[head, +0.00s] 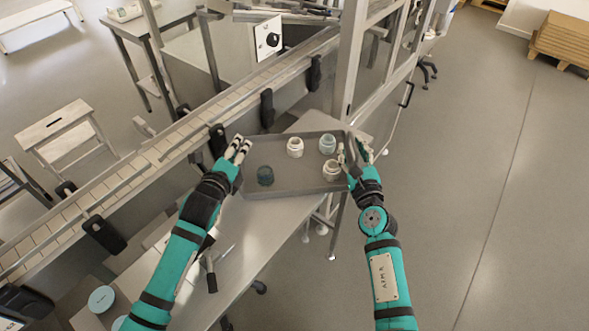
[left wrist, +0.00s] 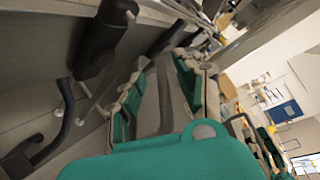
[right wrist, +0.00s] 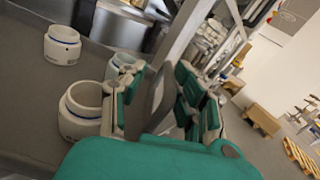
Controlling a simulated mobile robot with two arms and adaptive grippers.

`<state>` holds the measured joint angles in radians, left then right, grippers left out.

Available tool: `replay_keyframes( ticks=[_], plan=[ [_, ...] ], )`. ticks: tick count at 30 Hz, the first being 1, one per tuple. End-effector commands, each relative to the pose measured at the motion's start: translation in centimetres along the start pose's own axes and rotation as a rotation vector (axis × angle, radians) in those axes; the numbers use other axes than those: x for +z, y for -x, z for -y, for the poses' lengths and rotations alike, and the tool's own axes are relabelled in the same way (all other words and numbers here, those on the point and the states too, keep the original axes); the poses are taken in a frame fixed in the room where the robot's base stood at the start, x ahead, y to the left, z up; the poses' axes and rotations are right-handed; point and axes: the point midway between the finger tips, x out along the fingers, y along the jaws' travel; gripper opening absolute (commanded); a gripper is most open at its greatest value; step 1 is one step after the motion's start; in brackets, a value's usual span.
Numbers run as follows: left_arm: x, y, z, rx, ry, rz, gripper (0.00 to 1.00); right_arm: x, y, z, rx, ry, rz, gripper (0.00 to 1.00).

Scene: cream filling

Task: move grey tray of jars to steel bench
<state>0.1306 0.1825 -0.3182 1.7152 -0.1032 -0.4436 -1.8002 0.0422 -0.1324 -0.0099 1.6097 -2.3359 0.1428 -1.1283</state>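The grey tray (head: 290,187) lies over the far end of a steel bench (head: 243,222); I cannot tell whether it rests there. It carries a dark teal jar (head: 265,176), a white jar (head: 295,147), a pale blue-green jar (head: 327,144) and a white open jar (head: 331,170). My left gripper (head: 238,149) is at the tray's left edge, its fingers apart on either side of the rim. My right gripper (head: 356,152) is at the right edge, fingers apart around the tray wall (right wrist: 160,92). Whether the pads touch the walls is unclear.
A conveyor (head: 150,157) with black clamps runs along the left of the bench. A metal frame post (head: 350,60) rises just behind the tray. A dark tool (head: 210,270) and a pale blue round lid (head: 101,299) lie nearer me.

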Motion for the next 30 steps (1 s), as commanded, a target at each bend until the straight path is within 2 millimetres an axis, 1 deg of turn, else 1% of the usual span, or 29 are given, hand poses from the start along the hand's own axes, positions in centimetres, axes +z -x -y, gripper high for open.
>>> replay_keyframes(
  ticks=[4, 5, 12, 13, 14, 23, 26, 29, 30],
  plan=[
    [0.1, 0.0, -0.1, 0.002, -0.001, 0.001, 0.35, 0.2, 0.0, 0.2, -0.004, 0.001, 0.003, 0.33],
    [0.1, 0.0, -0.1, 0.002, -0.001, 0.001, 0.36, 0.2, 0.0, 0.2, -0.004, 0.001, 0.003, 0.33],
    [0.1, 0.0, -0.1, 0.003, -0.001, 0.002, 0.68, 0.2, 0.0, 0.3, -0.006, 0.002, 0.004, 0.33],
    [0.1, 0.0, -0.1, 0.003, -0.001, 0.002, 0.71, 0.2, 0.0, 0.3, -0.006, 0.002, 0.004, 0.33],
    [0.1, 0.0, -0.1, 0.003, -0.001, 0.002, 0.73, 0.2, 0.0, 0.3, -0.006, 0.002, 0.004, 0.33],
    [0.1, 0.2, -0.1, 0.003, -0.002, 0.002, 0.73, 0.2, 0.0, 0.3, -0.006, 0.002, 0.004, 0.33],
    [0.1, 1.1, -0.2, 0.003, -0.003, 0.002, 0.73, 0.2, 0.0, 0.3, -0.006, 0.002, 0.004, 0.33],
    [0.1, 2.9, -0.2, 0.003, -0.004, 0.001, 0.73, 0.2, 0.0, 0.3, -0.006, 0.002, 0.004, 0.33],
    [0.0, 3.7, -0.2, 0.004, -0.003, 0.0, 0.73, 0.2, 0.0, 0.3, -0.006, 0.002, 0.004, 0.33]
  ],
)
